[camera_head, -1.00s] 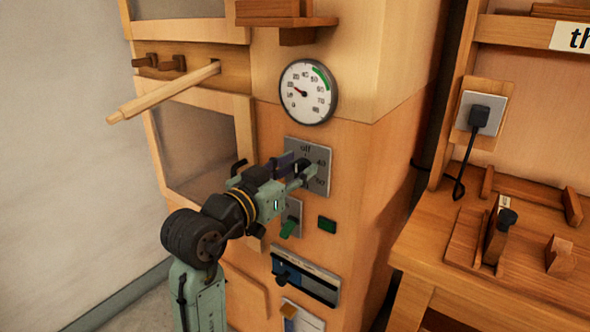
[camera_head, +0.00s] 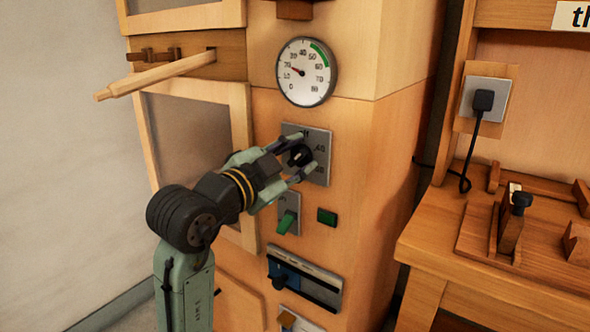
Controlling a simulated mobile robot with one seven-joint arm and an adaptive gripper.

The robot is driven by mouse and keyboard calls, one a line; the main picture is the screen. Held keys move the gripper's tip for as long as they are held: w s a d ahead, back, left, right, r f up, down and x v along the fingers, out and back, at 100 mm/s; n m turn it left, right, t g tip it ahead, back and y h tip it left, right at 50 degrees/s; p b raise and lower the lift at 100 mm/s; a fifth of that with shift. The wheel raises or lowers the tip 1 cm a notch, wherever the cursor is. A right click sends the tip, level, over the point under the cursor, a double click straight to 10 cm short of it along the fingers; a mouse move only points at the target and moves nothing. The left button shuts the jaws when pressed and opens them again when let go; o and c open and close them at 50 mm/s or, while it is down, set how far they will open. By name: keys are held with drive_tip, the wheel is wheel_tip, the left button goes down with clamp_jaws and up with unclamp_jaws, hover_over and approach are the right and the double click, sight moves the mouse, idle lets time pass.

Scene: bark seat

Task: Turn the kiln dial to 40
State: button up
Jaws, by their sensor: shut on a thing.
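The kiln dial (camera_head: 299,157) is a black knob on a grey plate (camera_head: 323,135) on the front of the wooden kiln. The number 40 shows at the plate's right, with another number below it that my finger partly covers. The top label is mostly hidden by my upper finger. My gripper (camera_head: 300,156) is shut on the dial, one finger at its upper side and one at its lower right. Which mark the dial points to I cannot tell.
A round gauge (camera_head: 306,72) above has its needle near 20. Below the dial are a green switch (camera_head: 287,222), a green button (camera_head: 327,217) and a slider panel (camera_head: 304,284). A wooden handle (camera_head: 155,76) juts out at upper left. A workbench (camera_head: 440,235) stands right.

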drive_tip(key=shift+d+f+m+b, duration=0.1)
drive_tip(key=shift+f+m+b, duration=0.1)
drive_tip(key=shift+m+b, duration=1.15)
drive_tip(key=shift+m, duration=0.35)
drive_tip(key=o, duration=1.1)
drive_tip(key=shift+s, duration=0.15)
drive_tip(key=v, duration=1.2)
